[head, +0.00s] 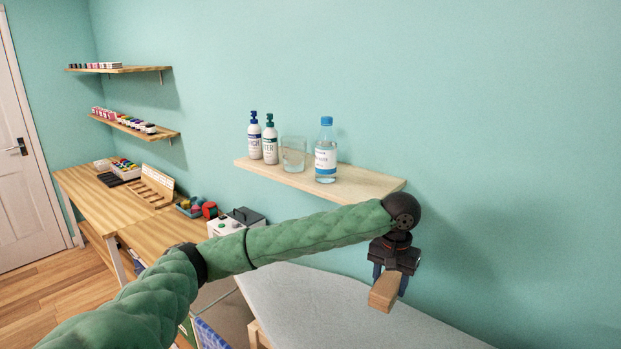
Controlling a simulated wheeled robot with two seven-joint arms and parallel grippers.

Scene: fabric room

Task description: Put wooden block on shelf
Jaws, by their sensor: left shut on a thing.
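A light brown wooden block (384,292) is held in my left gripper (390,280), whose dark fingers are shut on it. The gripper points down, and the block hangs in front of and below the right end of a pale wooden wall shelf (358,188). The block is above a grey-topped surface. My left arm, in a green padded sleeve, reaches across from the lower left. My right gripper is not in view.
On the shelf stand two white pump bottles (254,136) (270,141), a clear glass (293,154) and a blue-capped bottle (325,152). The shelf's right end is bare. Below is a grey-topped surface (300,300). A wooden table (90,196) stands at left.

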